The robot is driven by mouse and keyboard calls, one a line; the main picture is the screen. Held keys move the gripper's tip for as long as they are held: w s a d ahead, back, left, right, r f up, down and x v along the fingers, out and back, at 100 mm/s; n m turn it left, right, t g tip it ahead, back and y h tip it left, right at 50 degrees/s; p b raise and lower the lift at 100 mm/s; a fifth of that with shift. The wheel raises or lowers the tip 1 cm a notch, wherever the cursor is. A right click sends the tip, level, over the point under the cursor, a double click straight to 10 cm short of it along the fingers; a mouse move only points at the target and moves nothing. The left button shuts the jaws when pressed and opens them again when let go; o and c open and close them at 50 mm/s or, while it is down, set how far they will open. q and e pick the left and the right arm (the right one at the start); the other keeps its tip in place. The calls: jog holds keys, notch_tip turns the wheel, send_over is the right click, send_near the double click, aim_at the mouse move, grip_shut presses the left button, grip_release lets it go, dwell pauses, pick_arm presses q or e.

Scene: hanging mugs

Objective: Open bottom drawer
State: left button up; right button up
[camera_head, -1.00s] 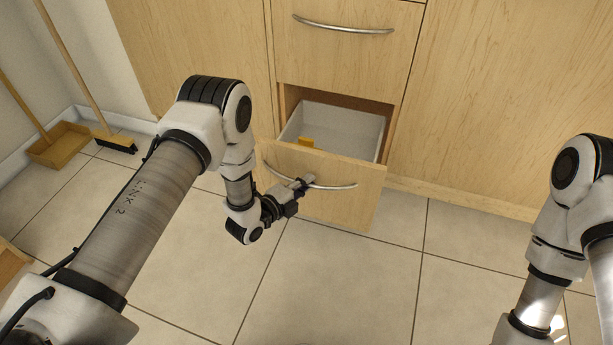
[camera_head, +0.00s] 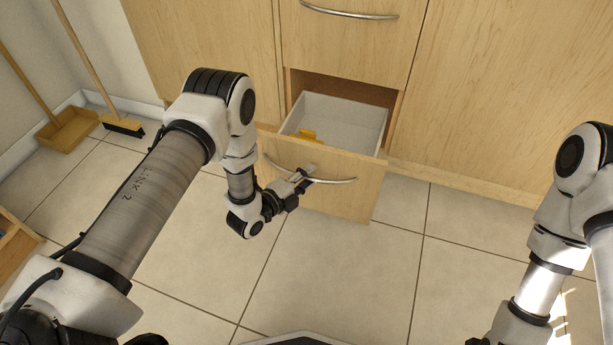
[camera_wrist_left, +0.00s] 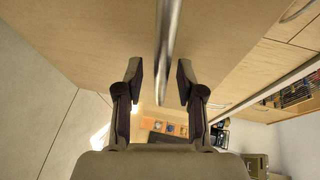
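The bottom drawer (camera_head: 322,184) is pulled well out of the wooden cabinet, its white box (camera_head: 343,110) showing. A curved metal handle (camera_head: 335,182) is on its front.
A closed drawer with a handle (camera_head: 349,14) sits above. A broom (camera_head: 122,126) and a wooden dustpan (camera_head: 68,130) stand by the left wall. A wooden box edge (camera_head: 14,238) shows at the lower left. The tiled floor (camera_head: 340,260) before the drawer is clear.

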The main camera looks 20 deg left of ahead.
pick_arm(q)
jog(key=v, duration=1.2)
